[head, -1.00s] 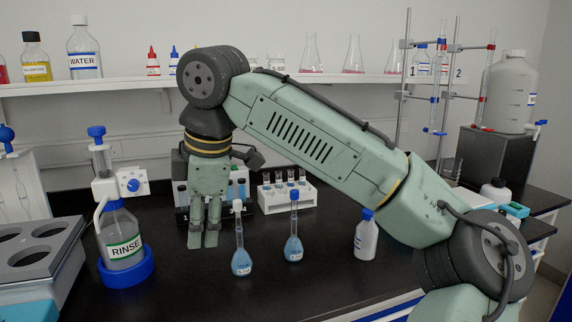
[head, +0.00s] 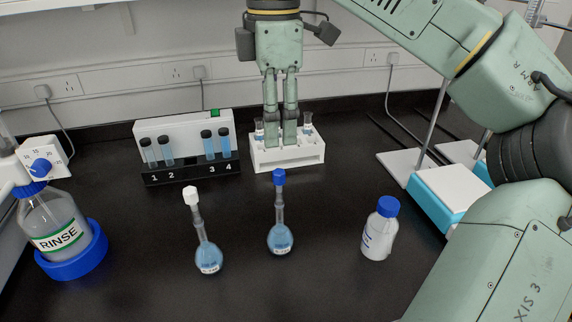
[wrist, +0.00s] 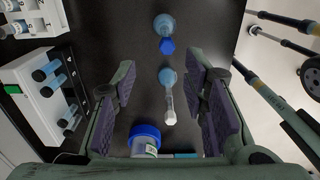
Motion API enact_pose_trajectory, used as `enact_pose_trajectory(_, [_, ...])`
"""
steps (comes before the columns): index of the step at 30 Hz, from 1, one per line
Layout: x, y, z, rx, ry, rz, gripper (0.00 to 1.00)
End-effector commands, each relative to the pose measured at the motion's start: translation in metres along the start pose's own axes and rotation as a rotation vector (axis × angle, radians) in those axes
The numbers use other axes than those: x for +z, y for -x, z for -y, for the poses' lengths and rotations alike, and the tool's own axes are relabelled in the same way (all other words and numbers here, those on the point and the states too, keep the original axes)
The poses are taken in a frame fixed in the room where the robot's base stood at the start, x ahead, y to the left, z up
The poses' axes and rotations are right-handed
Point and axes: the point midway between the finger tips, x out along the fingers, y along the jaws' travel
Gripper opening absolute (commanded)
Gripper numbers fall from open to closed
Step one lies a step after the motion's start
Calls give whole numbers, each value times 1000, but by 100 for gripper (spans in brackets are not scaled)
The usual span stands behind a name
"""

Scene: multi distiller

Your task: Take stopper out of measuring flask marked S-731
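Two small measuring flasks with blue liquid stand upright on the black bench. One flask (head: 208,256) has a white stopper (head: 191,195); the other (head: 281,238) has a blue stopper (head: 279,176). Both stoppers sit in the necks. The labels are too small to read, so I cannot tell which is S-731. My gripper (head: 280,143) points down behind the flasks, in front of the small rack, and touches neither. In the wrist view its padded fingers (wrist: 163,108) are spread with nothing gripped. The white-stoppered flask (wrist: 168,78) and blue-stoppered flask (wrist: 164,24) both show there.
A RINSE bottle (head: 57,231) in a blue ring stands at the left. A numbered vial block (head: 192,172) and a white rack (head: 288,157) stand at the back. A blue-capped white bottle (head: 380,236) stands at the right. Bench in front of the flasks is clear.

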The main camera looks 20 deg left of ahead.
Motion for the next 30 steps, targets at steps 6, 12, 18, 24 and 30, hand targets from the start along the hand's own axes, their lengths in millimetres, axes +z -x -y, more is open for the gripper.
enact_pose_trajectory(6, [-1, -35, 0, 0, 3, -3, 40])
enact_pose_trajectory(12, [-1, -49, 2, 1, 2, -2, 40])
enact_pose_trajectory(18, [-3, -77, 8, 1, 2, -1, 40])
enact_pose_trajectory(24, [-3, -94, 8, 2, 1, 0, 40])
enact_pose_trajectory(30, [-3, -95, 7, 2, 1, -1, 40])
